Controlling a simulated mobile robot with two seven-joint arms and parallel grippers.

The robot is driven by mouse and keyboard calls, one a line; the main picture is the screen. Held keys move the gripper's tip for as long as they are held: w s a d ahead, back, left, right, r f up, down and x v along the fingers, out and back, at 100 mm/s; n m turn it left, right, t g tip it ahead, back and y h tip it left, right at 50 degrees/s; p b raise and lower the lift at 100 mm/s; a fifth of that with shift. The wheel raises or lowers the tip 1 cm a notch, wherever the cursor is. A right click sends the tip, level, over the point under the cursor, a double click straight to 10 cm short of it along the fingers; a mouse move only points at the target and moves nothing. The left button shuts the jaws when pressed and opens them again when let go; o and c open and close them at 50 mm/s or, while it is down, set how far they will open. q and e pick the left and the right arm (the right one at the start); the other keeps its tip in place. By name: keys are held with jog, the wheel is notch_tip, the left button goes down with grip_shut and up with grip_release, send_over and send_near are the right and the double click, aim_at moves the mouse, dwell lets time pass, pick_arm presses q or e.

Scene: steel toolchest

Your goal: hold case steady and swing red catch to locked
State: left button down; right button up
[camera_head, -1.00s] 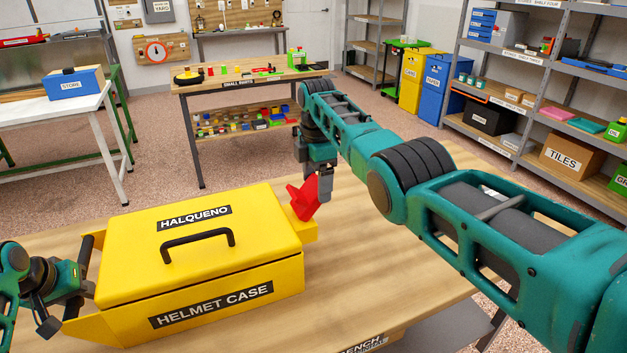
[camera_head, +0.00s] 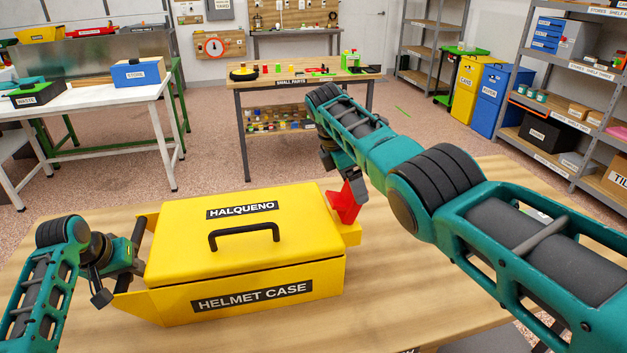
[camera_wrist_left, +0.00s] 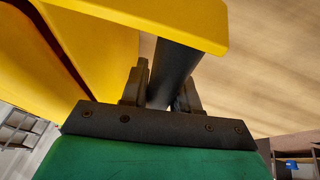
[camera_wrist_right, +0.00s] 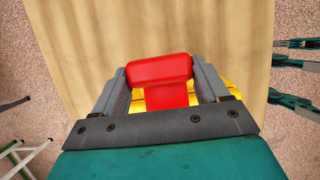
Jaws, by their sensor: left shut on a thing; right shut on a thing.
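The yellow helmet case (camera_head: 200,251) sits closed on the wooden bench, its black top handle (camera_head: 244,233) upright. My left gripper (camera_head: 138,246) is shut on the black bar at the case's left side; the left wrist view shows the bar (camera_wrist_left: 174,72) between its fingers. The red catch (camera_head: 347,200) stands tilted at the case's right end, above a small yellow ledge. My right gripper (camera_head: 350,178) is shut on the catch, which also shows between its fingers in the right wrist view (camera_wrist_right: 160,70). The fingertips are partly hidden behind the catch in the head view.
The bench top (camera_head: 400,285) is clear in front and to the right of the case. My right arm crosses above its right side. A small-parts table (camera_head: 300,83), a white table (camera_head: 100,115) and shelves stand farther off.

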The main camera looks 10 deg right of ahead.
aim_at(332, 198)
jog(key=shift+s+a+f, duration=0.1)
jog(key=shift+a+f, duration=0.15)
jog(key=shift+f, duration=0.05)
jog(key=o, duration=1.5)
jog(key=shift+d+r, duration=0.1)
jog(key=shift+r, duration=0.1)
jog(key=v, duration=1.2)
